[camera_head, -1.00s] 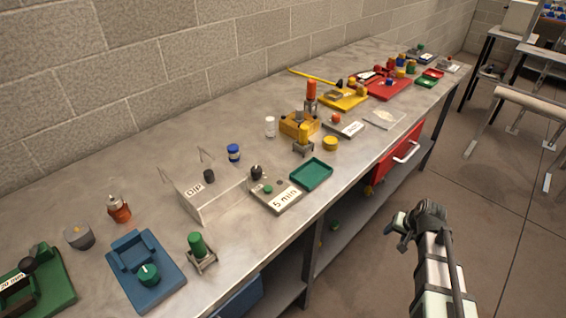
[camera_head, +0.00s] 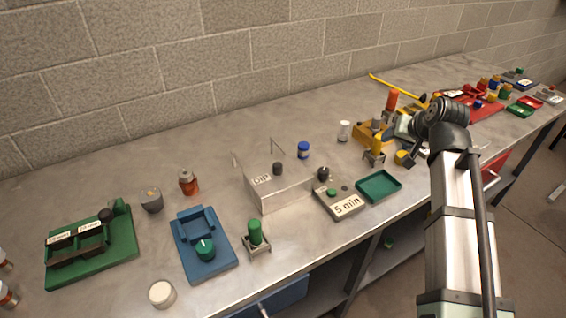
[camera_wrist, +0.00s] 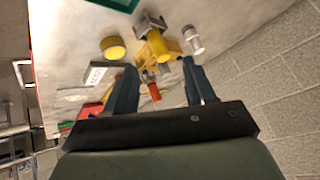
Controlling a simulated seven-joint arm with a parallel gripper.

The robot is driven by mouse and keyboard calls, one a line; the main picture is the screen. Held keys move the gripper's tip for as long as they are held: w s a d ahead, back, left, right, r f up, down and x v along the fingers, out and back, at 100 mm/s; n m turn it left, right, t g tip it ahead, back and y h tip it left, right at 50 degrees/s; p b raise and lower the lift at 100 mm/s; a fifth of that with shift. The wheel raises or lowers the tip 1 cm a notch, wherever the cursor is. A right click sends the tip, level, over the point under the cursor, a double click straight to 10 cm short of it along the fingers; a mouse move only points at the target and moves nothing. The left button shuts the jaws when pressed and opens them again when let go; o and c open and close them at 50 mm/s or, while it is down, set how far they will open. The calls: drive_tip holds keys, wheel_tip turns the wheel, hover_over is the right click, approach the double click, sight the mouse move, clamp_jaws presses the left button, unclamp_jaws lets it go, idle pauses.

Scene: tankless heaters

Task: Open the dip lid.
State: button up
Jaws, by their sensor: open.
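In the head view my arm's end is over the bench, well to the right of the dip box. The dip box is not seen in the wrist view.
A "5 min" timer block (camera_head: 341,203) and a green tray (camera_head: 378,186) stand right of the box. A blue-capped bottle (camera_head: 303,150) is behind it. A green-topped holder (camera_head: 256,238) and blue fixture (camera_head: 203,245) are front left. Bare bench lies left behind the box.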

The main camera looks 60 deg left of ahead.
drive_tip(key=s+a+r+n+g+h, duration=0.15)
drive_tip(key=s+a, duration=0.25)
drive_tip(key=s, duration=0.4)
drive_tip(key=s+a+r+n, duration=0.2)
drive_tip(key=s+a, duration=0.1)
drive_tip(key=s, duration=0.6)
drive_tip(key=n+h, duration=0.2)
drive_tip(key=n, duration=0.1)
approach(277, 165)
drive_tip(key=shift+m, duration=0.25)
drive_tip(key=x, duration=0.9)
clamp_jaws()
